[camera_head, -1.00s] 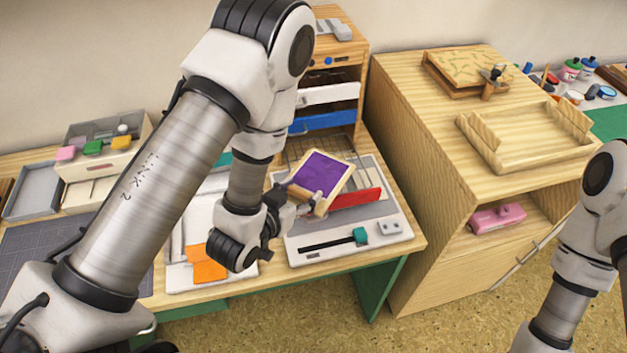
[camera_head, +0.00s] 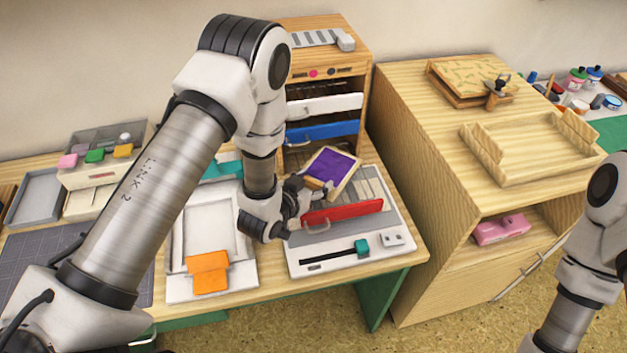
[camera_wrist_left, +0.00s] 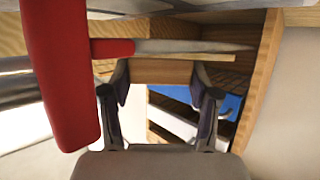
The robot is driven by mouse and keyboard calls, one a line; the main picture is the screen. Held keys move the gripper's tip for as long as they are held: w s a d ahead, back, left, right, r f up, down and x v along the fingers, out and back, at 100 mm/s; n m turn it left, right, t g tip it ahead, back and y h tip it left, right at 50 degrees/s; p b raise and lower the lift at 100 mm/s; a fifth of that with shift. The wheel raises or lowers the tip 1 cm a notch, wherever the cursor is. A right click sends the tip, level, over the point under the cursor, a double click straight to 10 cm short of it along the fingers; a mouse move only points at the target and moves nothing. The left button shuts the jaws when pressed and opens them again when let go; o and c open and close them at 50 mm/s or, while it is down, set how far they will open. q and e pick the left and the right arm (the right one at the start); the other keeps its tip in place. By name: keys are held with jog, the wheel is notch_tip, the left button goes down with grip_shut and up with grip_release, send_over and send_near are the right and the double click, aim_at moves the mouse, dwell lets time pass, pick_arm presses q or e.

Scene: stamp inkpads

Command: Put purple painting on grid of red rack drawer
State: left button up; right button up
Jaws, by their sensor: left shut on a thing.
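The purple painting (camera_head: 332,168), a purple panel in a pale wooden frame, is tilted above and behind the red drawer front (camera_head: 342,212) in the head view. My left gripper (camera_head: 303,193) is shut on its near left edge. In the left wrist view, the left gripper (camera_wrist_left: 162,88) has a wooden piece between its fingers, and the red front (camera_wrist_left: 62,75) stands close at the left. The red drawer is pulled out from the wooden rack (camera_head: 352,75). Its grid is mostly hidden by the painting; I cannot tell whether they touch. My right gripper is out of view.
Blue (camera_head: 322,133) and white (camera_head: 325,105) drawer fronts are above in the rack. A grey board with a teal-knobbed slider (camera_head: 361,247) lies under the red drawer. A wooden cabinet (camera_head: 425,150) stands right of the rack. An orange piece (camera_head: 208,272) lies left of my gripper.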

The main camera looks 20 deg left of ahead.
pick_arm(q)
jog(key=o, duration=1.2)
jog(key=shift+w+f, duration=0.1)
jog(key=shift+f, duration=0.1)
jog(key=shift+r, duration=0.25)
jog(key=p+v, duration=0.1)
jog(key=v, duration=1.1)
